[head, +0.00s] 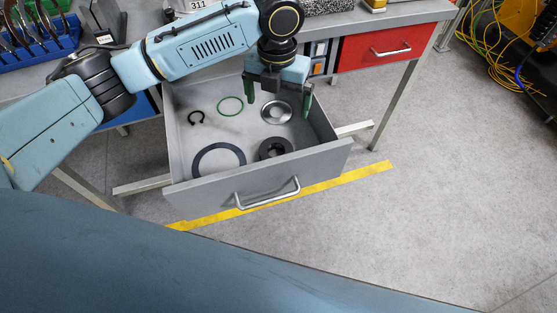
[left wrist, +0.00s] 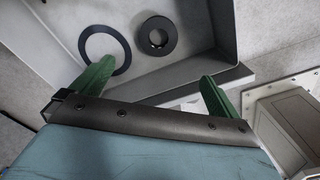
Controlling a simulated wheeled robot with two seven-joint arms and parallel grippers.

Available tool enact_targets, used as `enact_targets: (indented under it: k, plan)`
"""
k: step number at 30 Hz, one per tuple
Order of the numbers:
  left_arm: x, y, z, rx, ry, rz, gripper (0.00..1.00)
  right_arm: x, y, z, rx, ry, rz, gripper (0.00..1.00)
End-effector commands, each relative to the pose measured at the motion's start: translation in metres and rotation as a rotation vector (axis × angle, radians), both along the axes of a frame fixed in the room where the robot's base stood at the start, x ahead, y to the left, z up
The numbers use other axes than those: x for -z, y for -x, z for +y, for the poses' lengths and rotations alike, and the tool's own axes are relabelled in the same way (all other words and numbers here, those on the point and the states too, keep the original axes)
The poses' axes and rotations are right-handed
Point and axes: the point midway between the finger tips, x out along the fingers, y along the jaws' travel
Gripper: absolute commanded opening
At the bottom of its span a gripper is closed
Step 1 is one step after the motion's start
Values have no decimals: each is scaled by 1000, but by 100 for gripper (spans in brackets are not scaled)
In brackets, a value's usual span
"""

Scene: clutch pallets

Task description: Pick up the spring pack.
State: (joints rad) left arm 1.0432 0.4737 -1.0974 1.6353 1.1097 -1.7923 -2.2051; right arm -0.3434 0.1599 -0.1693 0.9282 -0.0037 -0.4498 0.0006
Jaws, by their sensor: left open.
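An open grey drawer (head: 216,178) holds several round parts. A shiny silver dished disc with a centre hole (head: 277,111) lies at its back right. A thick black ring (head: 275,149) lies near the front and also shows in the left wrist view (left wrist: 168,36). I cannot tell for certain which part is the spring pack. My left gripper (head: 278,108) is open, fingers pointing down, over the back right of the drawer. In the head view its fingers flank the silver disc. Its green fingers also show in the left wrist view (left wrist: 158,72), empty. My right gripper is not in view.
A wide dark flat ring (head: 219,159), a small black snap ring (head: 196,118) and a green ring (head: 230,106) lie in the drawer. A closed red drawer (head: 375,49) is at the right. A blue rack of pliers (head: 40,45) stands on the bench.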

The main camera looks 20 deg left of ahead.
Motion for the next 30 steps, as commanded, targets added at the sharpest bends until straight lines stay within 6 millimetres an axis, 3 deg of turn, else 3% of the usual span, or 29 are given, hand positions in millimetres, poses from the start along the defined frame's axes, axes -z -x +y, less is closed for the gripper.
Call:
enact_targets:
  k: [1, 3, 9, 14, 24, 30]
  plan:
    - [22, 0, 0, 0, 0, -1, 100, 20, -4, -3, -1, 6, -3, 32]
    - [34, 0, 0, 0, 1, -1, 100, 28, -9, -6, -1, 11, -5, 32]
    - [51, 0, 0, -1, 1, -2, 100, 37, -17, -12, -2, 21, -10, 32]
    - [67, 1, -1, -1, 2, 0, 100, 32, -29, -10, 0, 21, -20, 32]
    - [122, 1, 0, -1, 1, 0, 100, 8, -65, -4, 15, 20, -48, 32]
    - [132, 1, 0, 0, 2, -1, 100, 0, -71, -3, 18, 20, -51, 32]
